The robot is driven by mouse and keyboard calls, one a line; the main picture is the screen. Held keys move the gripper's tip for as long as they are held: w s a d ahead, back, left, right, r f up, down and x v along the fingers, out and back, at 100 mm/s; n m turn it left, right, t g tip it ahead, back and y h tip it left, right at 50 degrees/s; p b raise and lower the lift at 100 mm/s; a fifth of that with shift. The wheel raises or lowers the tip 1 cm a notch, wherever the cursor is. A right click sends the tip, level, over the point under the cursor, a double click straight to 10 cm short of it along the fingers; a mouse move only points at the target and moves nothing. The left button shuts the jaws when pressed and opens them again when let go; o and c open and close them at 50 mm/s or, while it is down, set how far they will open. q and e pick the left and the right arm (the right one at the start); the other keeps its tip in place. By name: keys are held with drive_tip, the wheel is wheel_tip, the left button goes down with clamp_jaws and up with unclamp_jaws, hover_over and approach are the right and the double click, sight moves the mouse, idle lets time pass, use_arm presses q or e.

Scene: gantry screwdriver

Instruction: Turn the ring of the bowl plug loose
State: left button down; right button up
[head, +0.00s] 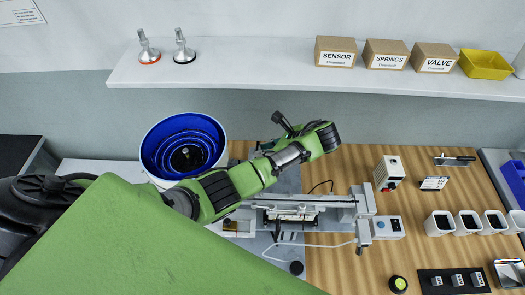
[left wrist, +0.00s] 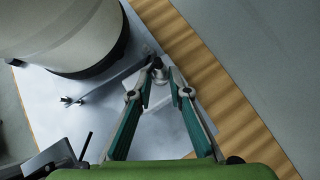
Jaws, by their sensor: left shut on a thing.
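The blue feeder bowl (head: 184,146) stands left of centre in the head view. Its pale round body (left wrist: 62,30) fills the upper left of the left wrist view. My left gripper (left wrist: 159,88) points away from the camera there, its two teal-padded fingers converging on the bowl plug (left wrist: 158,70), a small metallic piece with a dark end. The gripper is shut on its ring, close beside the bowl's body. Whether the ring has turned cannot be told. In the head view my left arm hides the plug and most of the gripper. My right gripper is not in view.
A gantry rail (head: 310,203) with a white cable lies right of the bowl. A shelf (head: 240,72) with cartons and two silver parts runs behind. White bins (head: 438,224) stand at the right. The wooden bench top (head: 340,165) between has some free room.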

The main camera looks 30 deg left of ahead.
use_arm(q)
drive_tip(key=shift+w+f+n+g+b, duration=0.2)
drive_tip(key=shift+n+g+b, duration=0.15)
drive_tip(key=shift+n, duration=0.25)
drive_tip(key=n+g+b, duration=0.1)
drive_tip(key=n+b, duration=0.1)
drive_tip(key=b, duration=0.2)
drive_tip(key=n+g+h+b, duration=0.1)
drive_tip(key=n+g+b, duration=0.1)
drive_tip(key=b, duration=0.2)
drive_tip(key=w+n+g+b, duration=0.1)
drive_tip(key=n+g+b, duration=0.1)
drive_tip(key=n+b, duration=0.1)
drive_tip(key=shift+w+a+h+b, duration=0.1)
drive_tip(key=shift+a+h+b, duration=0.2)
drive_tip(key=shift+h+b, duration=0.1)
drive_tip(key=shift+r+n+g+b, duration=0.15)
drive_tip(key=shift+n+g+b, duration=0.25)
drive_tip(key=shift+b, duration=0.45)
drive_tip(key=c, duration=1.9)
unclamp_jaws()
drive_tip(key=shift+r, duration=0.1)
